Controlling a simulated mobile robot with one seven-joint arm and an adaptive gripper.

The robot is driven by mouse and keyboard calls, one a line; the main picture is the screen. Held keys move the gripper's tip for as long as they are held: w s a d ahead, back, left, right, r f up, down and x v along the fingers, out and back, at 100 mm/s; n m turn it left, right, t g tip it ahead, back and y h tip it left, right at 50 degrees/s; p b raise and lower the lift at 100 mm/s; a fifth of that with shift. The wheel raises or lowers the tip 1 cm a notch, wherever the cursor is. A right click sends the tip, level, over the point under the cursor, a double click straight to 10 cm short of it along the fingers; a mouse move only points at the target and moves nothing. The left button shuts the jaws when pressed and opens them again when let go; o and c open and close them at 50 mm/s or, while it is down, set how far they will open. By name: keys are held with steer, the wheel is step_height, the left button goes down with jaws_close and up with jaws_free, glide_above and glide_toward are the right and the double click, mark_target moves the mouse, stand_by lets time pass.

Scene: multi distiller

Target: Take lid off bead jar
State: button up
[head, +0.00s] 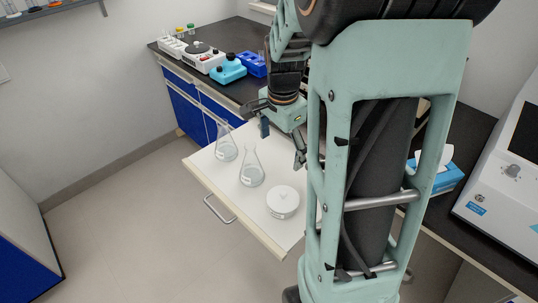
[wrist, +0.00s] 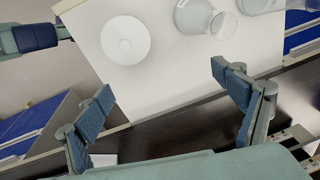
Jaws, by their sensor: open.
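The bead jar (head: 283,209) is a squat white jar standing in a pulled-out white drawer (head: 201,175). Its round white lid (head: 282,194) with a small centre knob sits on top. The jar's contents are hidden. My gripper (head: 282,145) is open and empty, above the drawer and farther back than the jar. Its two blue-padded fingers (wrist: 161,81) are spread wide in the wrist view, with nothing between them.
Two glass flasks stand in the drawer left of the jar, one near (head: 251,171) and one farther (head: 225,148). The dark bench (head: 245,38) holds a white device (head: 203,57), a light blue device (head: 228,70) and a blue rack (head: 253,64). A tissue box (head: 448,180) lies right.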

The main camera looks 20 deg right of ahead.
steer(key=s+f+g, duration=0.1)
steer(key=s+f, duration=0.1)
steer(key=s, duration=0.2)
glide_above(284, 192)
steer(key=shift+m+y, duration=0.3)
steer(key=shift+y, duration=0.1)
steer(key=f, duration=0.2)
steer(key=d+f, duration=0.1)
steer(key=f, duration=0.1)
steer(key=shift+f, duration=0.35)
steer(key=shift+a+f+b, duration=0.1)
steer(key=shift+a+f, duration=0.05)
steer(key=shift+f, duration=0.85)
steer(key=shift+a+f+b, duration=0.15)
steer(key=shift+a+f, duration=0.05)
steer(key=shift+f, duration=0.8)
steer(key=shift+a+f+b, duration=0.1)
steer(key=shift+a+f, duration=0.05)
steer(key=shift+f, duration=0.85)
steer(key=c, duration=1.8)
jaws_close()
